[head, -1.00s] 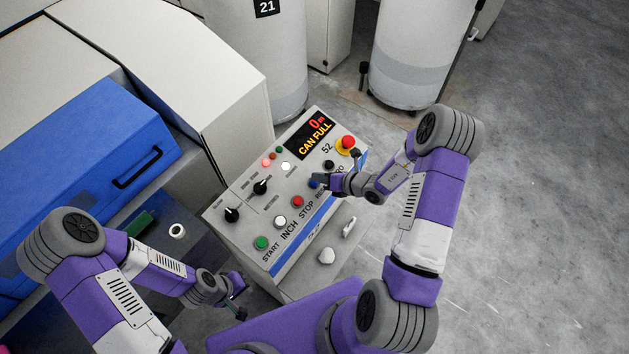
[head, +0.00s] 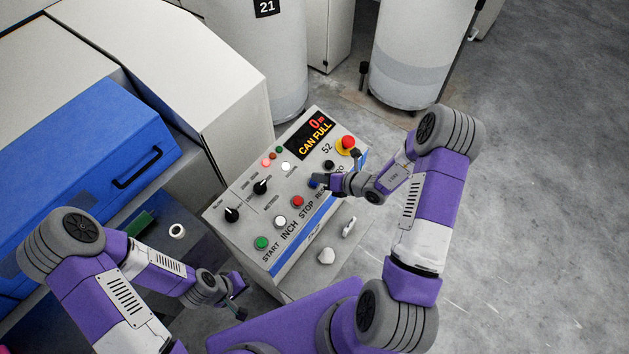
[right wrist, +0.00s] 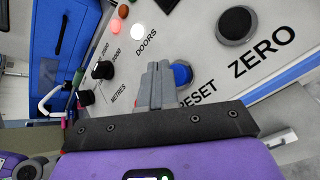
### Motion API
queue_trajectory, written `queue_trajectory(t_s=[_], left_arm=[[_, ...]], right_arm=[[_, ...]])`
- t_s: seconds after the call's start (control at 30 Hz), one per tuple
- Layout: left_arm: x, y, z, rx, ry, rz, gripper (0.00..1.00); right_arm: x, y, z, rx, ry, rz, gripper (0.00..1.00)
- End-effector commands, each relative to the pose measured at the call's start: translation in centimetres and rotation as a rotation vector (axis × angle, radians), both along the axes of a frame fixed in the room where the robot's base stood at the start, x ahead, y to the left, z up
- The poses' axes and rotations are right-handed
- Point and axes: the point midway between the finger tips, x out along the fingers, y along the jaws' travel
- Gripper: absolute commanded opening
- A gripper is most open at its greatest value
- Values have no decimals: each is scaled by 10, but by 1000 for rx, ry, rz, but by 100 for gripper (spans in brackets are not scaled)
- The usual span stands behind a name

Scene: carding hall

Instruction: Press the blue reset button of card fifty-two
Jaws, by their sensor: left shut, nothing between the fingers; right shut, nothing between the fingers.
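The control panel (head: 262,225) of card 52 is in the middle of the head view, its display reading "CAN FULL". The blue reset button (right wrist: 182,73) shows in the right wrist view beside the word RESET. In the head view the blue button (head: 312,184) is partly hidden by my right gripper (head: 322,180). That gripper is shut and empty, and its fingertips (right wrist: 157,68) appear just left of the blue button in the right wrist view. I cannot tell whether they touch it. My left gripper (head: 239,284) is shut and empty, low beside the panel's near left side.
Green start (head: 262,243), white inch (head: 280,221) and red stop (head: 297,201) buttons line the panel. A black zero button (head: 329,164) and red emergency stop (head: 348,142) lie beyond. A blue cover (head: 85,165) stands left; open floor (head: 550,180) lies right.

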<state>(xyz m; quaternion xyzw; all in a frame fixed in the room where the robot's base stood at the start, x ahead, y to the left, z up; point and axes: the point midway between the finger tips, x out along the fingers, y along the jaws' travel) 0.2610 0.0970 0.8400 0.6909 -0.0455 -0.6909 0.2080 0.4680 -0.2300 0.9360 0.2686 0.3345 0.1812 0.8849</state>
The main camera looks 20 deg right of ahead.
Motion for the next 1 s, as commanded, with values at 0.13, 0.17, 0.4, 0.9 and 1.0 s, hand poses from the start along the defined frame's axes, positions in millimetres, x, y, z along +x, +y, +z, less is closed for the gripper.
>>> queue_trajectory(t_s=[0.13,0.17,0.4,0.9,1.0], left_arm=[[0,0,-1,0,0,0,0],[0,0,-1,0,0,0,0],[0,0,-10,0,0,0,0],[0,0,-10,0,0,0,0],[0,0,-11,0,0,0,0]], right_arm=[[0,0,-1,0,0,0,0],[0,0,-1,0,0,0,0],[2,1,-9,1,0,1,0],[2,1,-10,0,0,0,0],[2,1,-11,0,0,0,0]])
